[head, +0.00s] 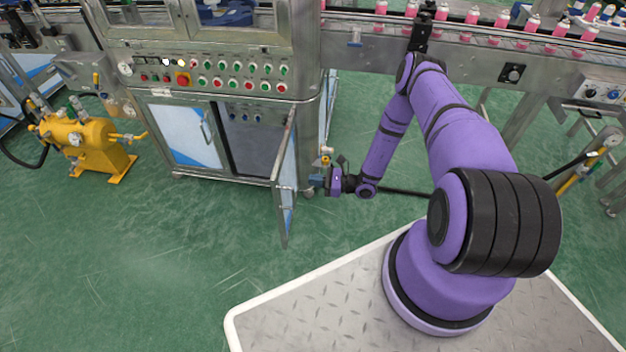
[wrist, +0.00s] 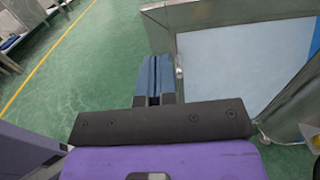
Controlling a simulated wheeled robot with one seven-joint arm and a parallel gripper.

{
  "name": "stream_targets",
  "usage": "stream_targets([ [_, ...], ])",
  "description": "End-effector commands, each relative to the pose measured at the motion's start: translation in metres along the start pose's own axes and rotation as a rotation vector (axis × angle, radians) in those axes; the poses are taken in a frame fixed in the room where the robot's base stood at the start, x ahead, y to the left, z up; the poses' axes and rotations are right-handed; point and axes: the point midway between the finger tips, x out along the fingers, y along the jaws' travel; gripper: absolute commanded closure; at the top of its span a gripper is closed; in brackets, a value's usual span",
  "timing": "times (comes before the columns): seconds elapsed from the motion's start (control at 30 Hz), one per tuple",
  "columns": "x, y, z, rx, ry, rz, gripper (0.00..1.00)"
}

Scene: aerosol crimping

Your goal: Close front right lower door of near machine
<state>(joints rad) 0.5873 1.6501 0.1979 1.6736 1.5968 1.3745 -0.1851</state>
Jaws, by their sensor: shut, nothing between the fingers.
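The near machine (head: 223,45) is a steel cabinet with a button panel. Its front right lower door (head: 287,180) stands open, swung out toward me and seen nearly edge-on, leaving the dark opening (head: 249,140) exposed. My gripper (head: 317,182) is just to the right of this door, on its outer side, with fingers shut and empty. In the wrist view the blue fingertips (wrist: 153,80) lie together beside the edge of a steel-framed panel with a pale blue-white face (wrist: 245,65), apparently the door. I cannot tell whether they touch it.
The front left lower door (head: 185,133) is shut. A yellow pump unit (head: 85,140) stands on the floor at left. A conveyor with pink cans (head: 496,22) runs along the back right. The green floor in front of the machine (head: 150,245) is clear.

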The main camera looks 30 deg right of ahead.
Motion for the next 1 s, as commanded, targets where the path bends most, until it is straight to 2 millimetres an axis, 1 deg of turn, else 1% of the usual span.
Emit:
stream_targets([
  [0.03, 0.011, 0.001, 0.0, -0.001, -0.001, 0.004, 1.0],
  [0.3, 0.061, 0.001, 0.0, -0.001, -0.001, 0.004, 1.0],
  [0.5, 0.092, 0.001, 0.0, -0.001, -0.001, 0.003, 1.0],
  [0.7, 0.107, 0.001, 0.0, 0.0, 0.0, 0.002, 1.0],
  [1.0, 0.11, 0.0, 0.001, 0.0, 0.0, 0.001, 1.0],
])
